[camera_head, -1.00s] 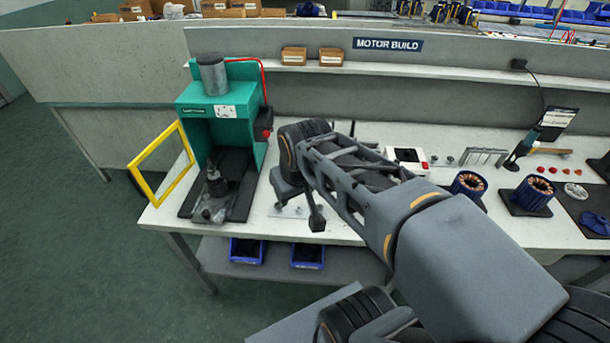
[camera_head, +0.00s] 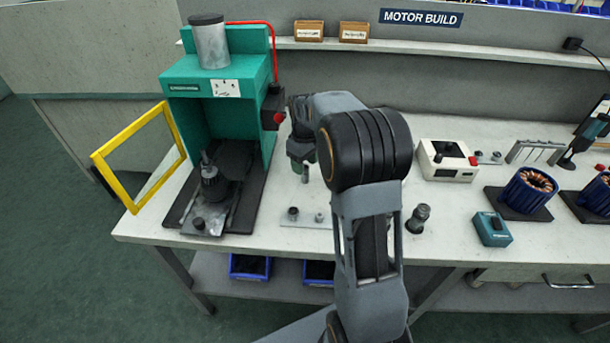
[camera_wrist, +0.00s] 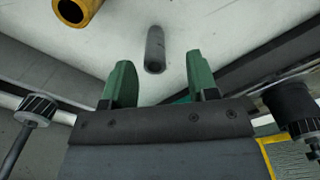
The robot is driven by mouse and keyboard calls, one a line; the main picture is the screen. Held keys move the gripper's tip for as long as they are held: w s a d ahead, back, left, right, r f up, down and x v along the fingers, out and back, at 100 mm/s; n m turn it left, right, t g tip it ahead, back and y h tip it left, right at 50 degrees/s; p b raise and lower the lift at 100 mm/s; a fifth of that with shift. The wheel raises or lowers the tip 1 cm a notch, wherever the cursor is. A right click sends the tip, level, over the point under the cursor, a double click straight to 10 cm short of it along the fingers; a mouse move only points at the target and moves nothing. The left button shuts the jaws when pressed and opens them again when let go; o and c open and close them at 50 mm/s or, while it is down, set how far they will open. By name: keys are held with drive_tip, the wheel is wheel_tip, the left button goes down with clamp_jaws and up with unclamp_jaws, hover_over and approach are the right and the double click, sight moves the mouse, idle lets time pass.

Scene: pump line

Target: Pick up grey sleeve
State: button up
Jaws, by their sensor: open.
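The grey sleeve (camera_wrist: 155,48) is a small hollow cylinder on the white bench top in the wrist view, between and beyond my two green fingertips. In the head view the grey sleeve (camera_head: 305,173) stands upright just by the fingertips. My gripper (camera_wrist: 162,80) is open and empty, with its fingers on either side of the sleeve's line and apart from it. In the head view my gripper (camera_head: 298,166) is low over the bench and partly hidden by my arm.
A green press (camera_head: 220,95) with an open yellow guard (camera_head: 140,155) stands left of my gripper. A brass-coloured sleeve (camera_wrist: 76,9) lies near the grey one. A white box (camera_head: 446,160) and blue stator (camera_head: 528,190) stand to the right.

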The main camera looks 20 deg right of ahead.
sight(306, 182)
drive_tip(key=shift+w+d+f, duration=0.1)
drive_tip(key=shift+d+f, duration=0.05)
drive_tip(key=shift+f, duration=1.15)
drive_tip(key=shift+w+d+f, duration=0.1)
drive_tip(key=shift+f, duration=1.15)
drive_tip(key=shift+c, duration=0.4)
drive_tip(key=c, duration=0.7)
